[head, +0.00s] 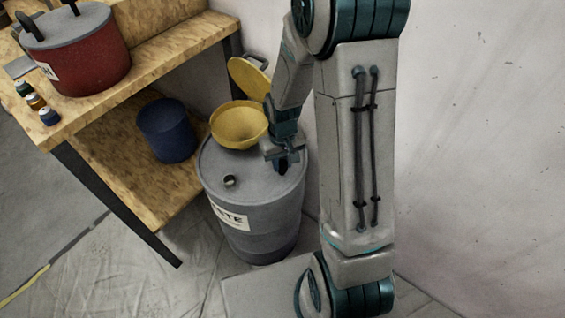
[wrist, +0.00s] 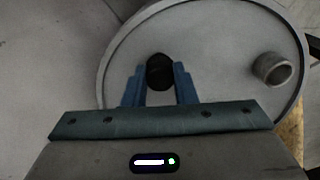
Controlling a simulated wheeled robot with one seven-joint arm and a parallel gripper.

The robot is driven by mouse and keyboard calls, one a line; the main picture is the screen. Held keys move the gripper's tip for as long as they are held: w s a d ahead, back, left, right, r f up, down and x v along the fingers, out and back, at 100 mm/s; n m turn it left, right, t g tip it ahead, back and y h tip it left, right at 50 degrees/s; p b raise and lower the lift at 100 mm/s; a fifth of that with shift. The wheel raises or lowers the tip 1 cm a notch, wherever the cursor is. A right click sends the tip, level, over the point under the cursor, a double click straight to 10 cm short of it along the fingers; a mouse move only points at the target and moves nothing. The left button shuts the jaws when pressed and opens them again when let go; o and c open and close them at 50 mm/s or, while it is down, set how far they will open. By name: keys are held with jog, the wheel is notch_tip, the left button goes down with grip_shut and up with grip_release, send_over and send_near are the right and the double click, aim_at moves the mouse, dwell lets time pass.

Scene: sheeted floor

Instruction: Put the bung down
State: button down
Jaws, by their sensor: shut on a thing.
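My gripper (head: 283,162) points down over the right side of the grey drum's top (head: 215,160). Its two blue fingers (wrist: 160,84) are shut on a dark, round bung (wrist: 160,72). In the head view the bung shows as a dark piece (head: 283,169) just under the fingers. It is at or close above the drum top; I cannot tell whether it touches. A short, round metal neck (wrist: 273,68) stands up from the drum top, apart from the bung; it also shows in the head view (head: 230,181).
A yellow funnel (head: 239,125) with a raised yellow lid (head: 249,78) stands at the back of the drum top. A wooden bench (head: 170,45) on the left bears a red pot (head: 78,55) and small bottles (head: 37,103). A blue bin (head: 167,130) is on its lower shelf. A wall (head: 480,130) stands at right.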

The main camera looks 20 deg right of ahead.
aim_at(282, 163)
jog(key=shift+f, duration=0.15)
jog(key=shift+f, duration=0.15)
jog(key=c, duration=1.2)
grip_release()
jog(key=shift+o, duration=0.2)
notch_tip(282, 163, up, 11)
jog(key=p, duration=0.2)
jog(key=s+r+m+t, duration=0.1)
jog(key=s+r+t, duration=0.1)
jog(key=s+r, duration=0.9)
jog(key=shift+s+r, duration=0.25)
jog(key=shift+s, duration=1.2)
